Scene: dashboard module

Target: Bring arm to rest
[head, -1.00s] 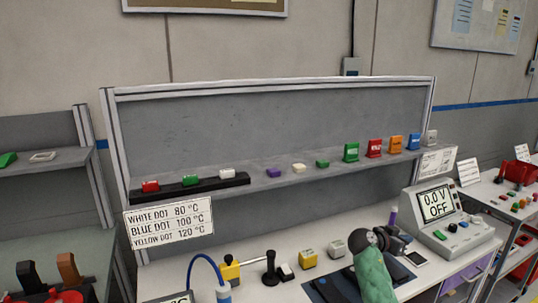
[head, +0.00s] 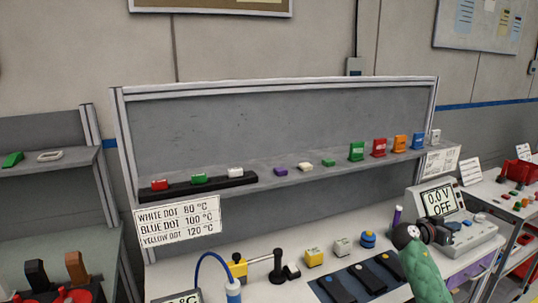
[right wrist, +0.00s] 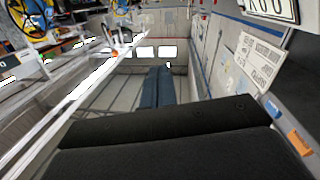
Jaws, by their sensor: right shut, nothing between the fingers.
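My right arm, in a green sleeve (head: 427,272), rises from the lower right of the head view over the bench. Its dark right gripper (head: 437,234) is in front of the power supply and partly hidden by the wrist. In the right wrist view the two fingers (right wrist: 158,88) lie together, shut, with nothing held, and point out into the open room. My left gripper is in neither view.
The power supply (head: 470,237) reading "0.0 V OFF" stands close by the right gripper. Dark pads with coloured dots (head: 368,278), a yellow block (head: 314,258) and a blue knob (head: 368,239) lie on the white bench. A shelf (head: 300,178) with small coloured parts is behind.

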